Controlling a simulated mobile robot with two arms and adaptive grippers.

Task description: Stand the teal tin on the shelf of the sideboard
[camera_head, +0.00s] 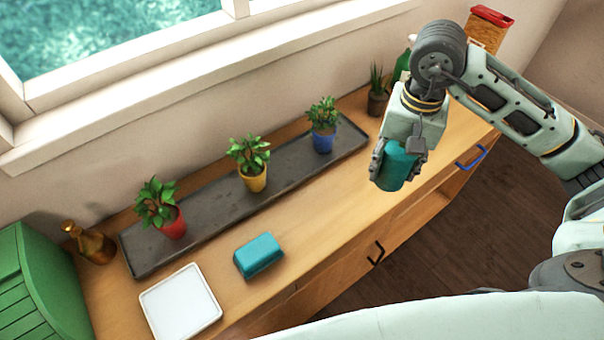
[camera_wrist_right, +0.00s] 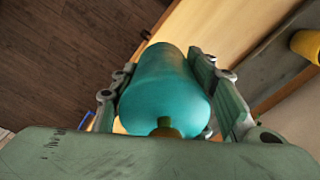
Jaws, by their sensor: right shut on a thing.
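The teal tin (camera_head: 394,166) is a cylinder held in my right gripper (camera_head: 397,160), above the front edge of the sideboard top. In the right wrist view the tin (camera_wrist_right: 165,88) lies between the two fingers of the right gripper (camera_wrist_right: 172,85), which are shut on it. The sideboard (camera_head: 330,215) has a wooden top and runs along the wall under the window. An open shelf bay (camera_head: 447,196) shows in its front at the right, its inside mostly hidden. My left gripper is in neither view.
A dark tray (camera_head: 205,212) holds plants in red, yellow and blue pots. A teal box (camera_head: 258,255), a white tray (camera_head: 181,302), a brown bottle (camera_head: 92,244) and a green box (camera_head: 38,290) stand at left. A dark pot (camera_head: 377,103) and an orange, red-lidded container (camera_head: 486,32) stand at the back right.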

